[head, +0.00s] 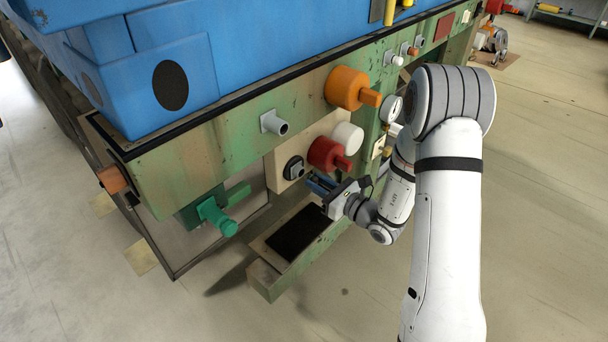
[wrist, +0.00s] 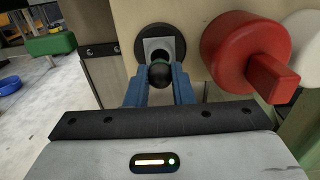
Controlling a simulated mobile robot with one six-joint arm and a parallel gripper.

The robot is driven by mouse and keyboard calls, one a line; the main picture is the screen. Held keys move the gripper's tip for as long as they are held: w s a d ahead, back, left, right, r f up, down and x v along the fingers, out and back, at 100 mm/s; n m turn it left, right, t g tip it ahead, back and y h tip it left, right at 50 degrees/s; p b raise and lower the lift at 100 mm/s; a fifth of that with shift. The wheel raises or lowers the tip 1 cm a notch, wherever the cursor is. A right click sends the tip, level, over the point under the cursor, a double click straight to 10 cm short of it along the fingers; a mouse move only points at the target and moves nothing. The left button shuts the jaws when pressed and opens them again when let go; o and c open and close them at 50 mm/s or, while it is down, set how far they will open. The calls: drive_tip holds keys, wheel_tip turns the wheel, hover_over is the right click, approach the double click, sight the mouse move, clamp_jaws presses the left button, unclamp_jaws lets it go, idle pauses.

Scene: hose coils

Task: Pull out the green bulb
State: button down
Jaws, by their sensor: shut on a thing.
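The green bulb (wrist: 160,73) is a small, dark green ball in the wrist view. It lies between the blue fingers of my gripper (wrist: 159,88), which is shut on it. Right behind it is a grey square socket (wrist: 157,46) on a round black plate, fixed to a cream panel. I cannot tell whether the bulb's base is still inside the socket. In the head view my gripper (head: 318,186) points at the black-plated socket (head: 293,168), low on the cream panel, and the bulb cannot be made out there.
A red knob (wrist: 245,55) is close right of my fingers, with a white round knob (head: 347,137) beyond it. An orange knob (head: 346,88) is above. A green valve (head: 216,215) sticks out at left. An open dark-bottomed tray (head: 262,282) is below my gripper.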

drive_tip(key=b+v, duration=0.1)
drive_tip(key=v, duration=0.5)
idle(0.3)
drive_tip(key=shift+d, duration=0.25)
